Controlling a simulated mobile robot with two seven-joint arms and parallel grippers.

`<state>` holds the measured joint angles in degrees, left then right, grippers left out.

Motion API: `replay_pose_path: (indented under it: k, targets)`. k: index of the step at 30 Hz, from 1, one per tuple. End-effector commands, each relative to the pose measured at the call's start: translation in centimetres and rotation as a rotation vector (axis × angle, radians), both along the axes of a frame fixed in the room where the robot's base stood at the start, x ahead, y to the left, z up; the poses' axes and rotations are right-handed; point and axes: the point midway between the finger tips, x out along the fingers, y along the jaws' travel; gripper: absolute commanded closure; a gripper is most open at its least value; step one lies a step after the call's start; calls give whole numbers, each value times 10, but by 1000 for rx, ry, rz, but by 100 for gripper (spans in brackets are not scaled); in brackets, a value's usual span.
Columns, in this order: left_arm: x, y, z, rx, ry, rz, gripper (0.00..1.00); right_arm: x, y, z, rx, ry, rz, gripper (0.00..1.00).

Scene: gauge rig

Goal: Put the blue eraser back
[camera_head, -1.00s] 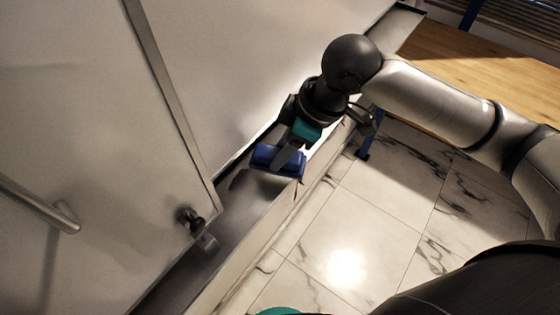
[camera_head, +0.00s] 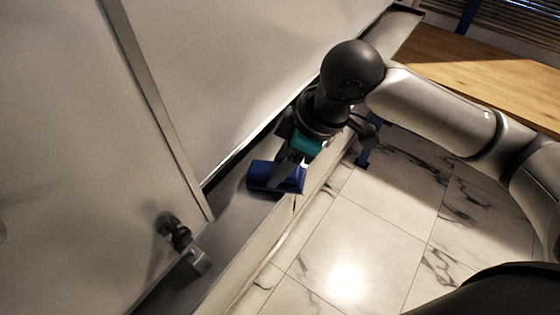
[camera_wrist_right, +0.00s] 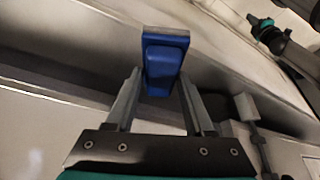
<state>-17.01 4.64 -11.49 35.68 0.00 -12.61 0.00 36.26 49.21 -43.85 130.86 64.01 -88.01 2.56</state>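The blue eraser (camera_head: 262,177) is at my right gripper (camera_head: 284,176), low over or in the grey tray (camera_head: 232,207) along the foot of the white board (camera_head: 240,80). I cannot tell whether it touches the tray floor. In the right wrist view the eraser (camera_wrist_right: 163,62) sits between the fingertips of my right gripper (camera_wrist_right: 160,75), which look closed on its sides. It sticks out beyond the tips. My left gripper is not in the head view; a dark and teal part at the upper right of the wrist view (camera_wrist_right: 267,34) looks like it, too small to read.
A dark knob with a grey block (camera_head: 196,261) stands out at the lower left, near the tray. A framed panel edge (camera_head: 150,95) runs down the left. A wooden tabletop (camera_head: 480,80) is at the upper right. Marble floor (camera_head: 360,235) lies clear right of the tray.

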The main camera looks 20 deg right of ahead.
Motion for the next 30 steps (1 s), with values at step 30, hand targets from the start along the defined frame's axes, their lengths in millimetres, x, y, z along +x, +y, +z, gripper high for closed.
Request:
replay_pose_path:
  k: [30]
  targets:
    - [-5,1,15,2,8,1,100,-12,-25,71,-1,-7,-2,9]
